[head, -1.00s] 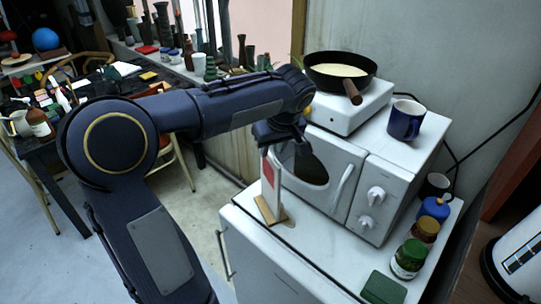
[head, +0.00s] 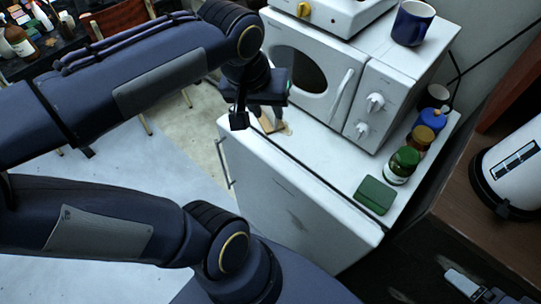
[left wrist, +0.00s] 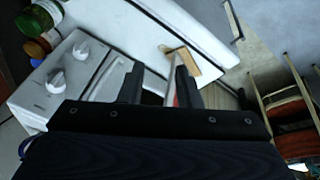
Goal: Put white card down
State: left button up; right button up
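The white card is mostly hidden. In the left wrist view, a thin pale edge with a bit of red (left wrist: 175,93) shows between my left gripper's fingers, beside the right-hand one. A small wooden base (left wrist: 183,64) lies just beyond the fingertips; part of it also shows in the head view (head: 268,125), on the white cabinet top (head: 325,160). My left gripper (head: 262,104) is low over the near left end of this top; it also shows in the left wrist view (left wrist: 158,84), its fingers apart. I cannot tell whether a finger touches the card. My right gripper is out of view.
A white microwave (head: 335,85) stands close behind the gripper. A blue mug (head: 412,22) stands on it. Jars, including a green one (head: 402,165), and a green block (head: 375,195) occupy the right end. The cabinet's front strip between is clear.

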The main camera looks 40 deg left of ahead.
pick_arm(q)
jog(key=s+d+f+m+t+h, duration=0.1)
jog(key=s+d+f+m+h, duration=0.2)
jog(key=s+d+f, duration=0.3)
jog(key=shift+s+m+t+h, duration=0.2)
jog(key=shift+m+t+h, duration=0.1)
jog(key=shift+t, duration=0.1)
dwell(0.8)
